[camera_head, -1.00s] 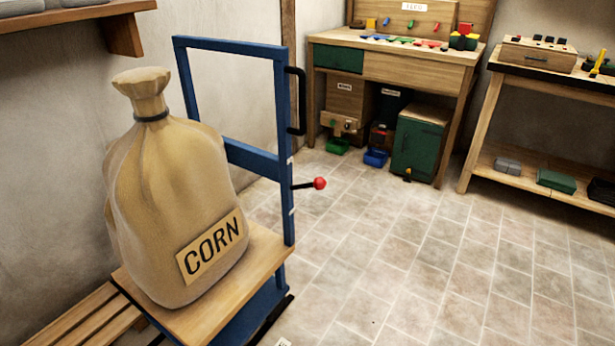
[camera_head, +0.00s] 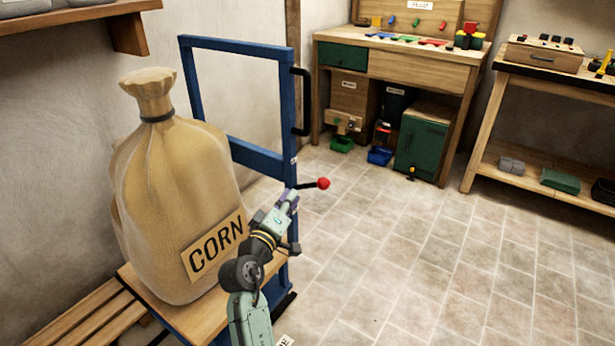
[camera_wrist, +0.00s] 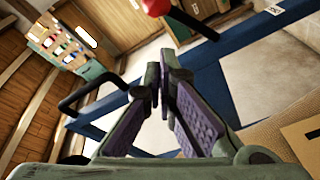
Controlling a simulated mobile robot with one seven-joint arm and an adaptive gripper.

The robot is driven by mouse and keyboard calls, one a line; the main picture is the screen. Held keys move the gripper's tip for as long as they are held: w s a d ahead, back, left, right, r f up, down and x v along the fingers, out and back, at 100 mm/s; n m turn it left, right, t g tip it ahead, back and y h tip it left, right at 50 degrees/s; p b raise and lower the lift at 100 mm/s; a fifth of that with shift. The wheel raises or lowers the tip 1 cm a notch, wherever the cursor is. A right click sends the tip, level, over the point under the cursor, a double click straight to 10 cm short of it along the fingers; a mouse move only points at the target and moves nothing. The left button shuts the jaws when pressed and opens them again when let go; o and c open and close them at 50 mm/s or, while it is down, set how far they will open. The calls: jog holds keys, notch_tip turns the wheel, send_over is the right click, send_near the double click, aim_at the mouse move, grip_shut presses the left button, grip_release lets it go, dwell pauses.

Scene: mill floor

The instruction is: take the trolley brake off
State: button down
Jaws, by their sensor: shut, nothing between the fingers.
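The blue trolley (camera_head: 288,95) stands at the left with a wooden platform and a black handle on its right post. A short black brake lever with a red ball knob (camera_head: 323,183) sticks out to the right of that post, roughly level. My gripper (camera_head: 292,194) is shut and empty, just left of and slightly below the knob, in front of the post. In the wrist view my gripper's fingertips (camera_wrist: 162,75) are together, with the red knob (camera_wrist: 155,6) beyond them at the top edge. The gripper partly hides the lever's root; I cannot tell whether they touch.
A filled corn sack (camera_head: 175,190) stands on the trolley platform, close left of my arm. A wooden slatted pallet (camera_head: 85,320) lies at the lower left. A workbench (camera_head: 415,70) and a side table (camera_head: 545,75) stand behind. The tiled floor at right is clear.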

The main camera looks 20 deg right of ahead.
aim_at(310, 185)
jog(key=shift+s+d+f+n+h, duration=0.2)
jog(key=shift+d+f+n+h, duration=0.15)
jog(key=shift+n, duration=0.25)
jog(key=p+x, duration=0.2)
jog(key=x, duration=0.8)
jog(key=shift+d, duration=0.15)
jog(key=shift+s+f+m+b, duration=0.1)
jog(key=shift+m+b, duration=0.2)
jog(key=shift+b, duration=0.5)
